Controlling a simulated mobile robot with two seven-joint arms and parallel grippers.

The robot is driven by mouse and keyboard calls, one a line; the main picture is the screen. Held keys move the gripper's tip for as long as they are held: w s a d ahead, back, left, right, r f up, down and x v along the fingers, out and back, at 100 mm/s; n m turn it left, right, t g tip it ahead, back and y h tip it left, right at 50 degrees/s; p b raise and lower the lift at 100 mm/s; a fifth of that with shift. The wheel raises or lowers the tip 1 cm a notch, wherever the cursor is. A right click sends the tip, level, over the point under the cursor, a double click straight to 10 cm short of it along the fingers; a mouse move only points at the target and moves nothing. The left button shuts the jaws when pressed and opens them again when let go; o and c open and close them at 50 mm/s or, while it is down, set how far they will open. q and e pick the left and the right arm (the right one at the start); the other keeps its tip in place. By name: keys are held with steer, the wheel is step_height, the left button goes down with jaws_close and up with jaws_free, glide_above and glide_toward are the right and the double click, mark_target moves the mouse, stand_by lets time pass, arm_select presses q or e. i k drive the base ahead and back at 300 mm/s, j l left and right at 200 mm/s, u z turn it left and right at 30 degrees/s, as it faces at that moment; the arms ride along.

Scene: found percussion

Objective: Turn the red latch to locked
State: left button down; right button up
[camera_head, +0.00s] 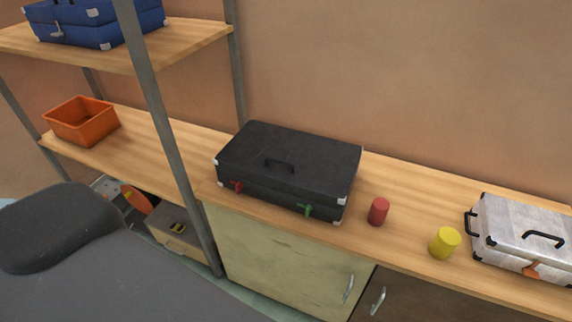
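The red latch (238,187) is on the front of a black case (292,157), near its left corner. The latch is small in view, and I cannot tell which position it is turned to. A green latch (306,210) is on the same front side, nearer the right corner. The black case is closed and lies flat on the wooden counter, with its handle on top. Neither of my grippers is in view.
A red cylinder (378,211) and a yellow cylinder (445,243) stand right of the case. A silver case (522,238) is at far right. A grey shelf post (160,110) rises left of the black case. An orange bin (82,121) stands farther left.

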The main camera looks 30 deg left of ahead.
mark_target(238, 185)
steer(key=k+j+u, duration=0.1)
steer(key=u, duration=0.6)
steer(key=j, duration=0.1)
